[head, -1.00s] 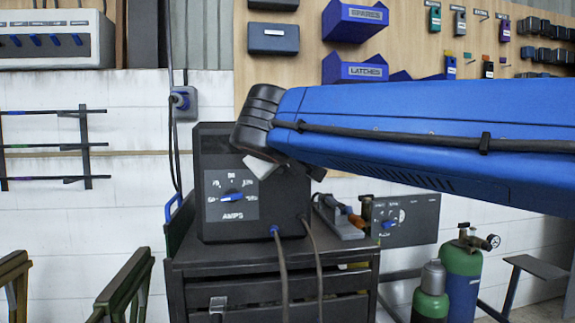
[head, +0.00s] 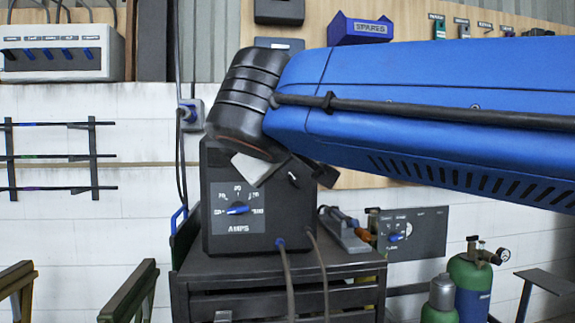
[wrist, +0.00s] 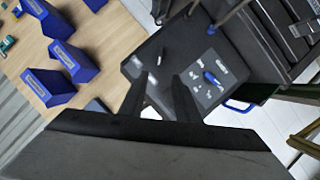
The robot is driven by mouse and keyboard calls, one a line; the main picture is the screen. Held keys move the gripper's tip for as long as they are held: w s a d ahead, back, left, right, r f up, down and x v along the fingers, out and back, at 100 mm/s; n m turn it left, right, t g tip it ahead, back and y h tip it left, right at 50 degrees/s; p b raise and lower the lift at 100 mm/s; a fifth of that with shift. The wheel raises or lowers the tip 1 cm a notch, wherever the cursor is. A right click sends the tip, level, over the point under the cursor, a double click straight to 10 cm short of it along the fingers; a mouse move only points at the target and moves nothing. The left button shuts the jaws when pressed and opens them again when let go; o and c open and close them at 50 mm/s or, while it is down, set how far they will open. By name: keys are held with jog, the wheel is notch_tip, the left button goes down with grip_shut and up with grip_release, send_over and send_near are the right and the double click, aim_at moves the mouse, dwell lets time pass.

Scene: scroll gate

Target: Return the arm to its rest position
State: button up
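My blue arm crosses the head view from the right, with its black wrist joint in front of the upper part of a black welder box. In the head view my gripper is mostly hidden behind the wrist. In the wrist view my gripper (wrist: 161,80) has its two dark fingers apart, with nothing between them. The black welder box (head: 221,180) stands on a dark cart and also shows beyond the fingers in the wrist view (wrist: 180,50). Its AMPS dial has a blue pointer knob (head: 237,210), seen in the wrist view (wrist: 212,79) clear of the fingers.
A dark drawer cart (head: 200,272) bears the box, with cables hanging in front. A pegboard with a blue SPARES bin (head: 362,29) is behind my arm. A green gas cylinder (head: 467,272) stands right. A wall rack (head: 55,157) is at left.

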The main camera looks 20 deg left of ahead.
jog(key=w+d+f+m+g+h, duration=0.2)
jog(key=d+f, duration=0.5)
jog(key=d, duration=0.4)
jog(key=w+d+f+m+g+h, duration=0.1)
jog(key=w+d+f, duration=0.1)
jog(key=d+f, duration=0.65)
jog(key=w+d+f+m+g+h, duration=0.2)
jog(key=d+f, duration=0.3)
jog(key=d, duration=0.9)
jog(key=s+d+f+m+g, duration=0.3)
jog(key=s+d+f, duration=0.6)
jog(key=d+f, duration=0.35)
jog(key=s+d+f+m+g+y, duration=0.1)
jog(key=s+d+f+m, duration=0.2)
jog(key=s+f, duration=0.7)
jog(key=shift+d+f+m, duration=0.4)
jog(key=shift+d+f, duration=0.45)
jog(key=shift+d, duration=0.35)
jog(key=shift+s, duration=0.1)
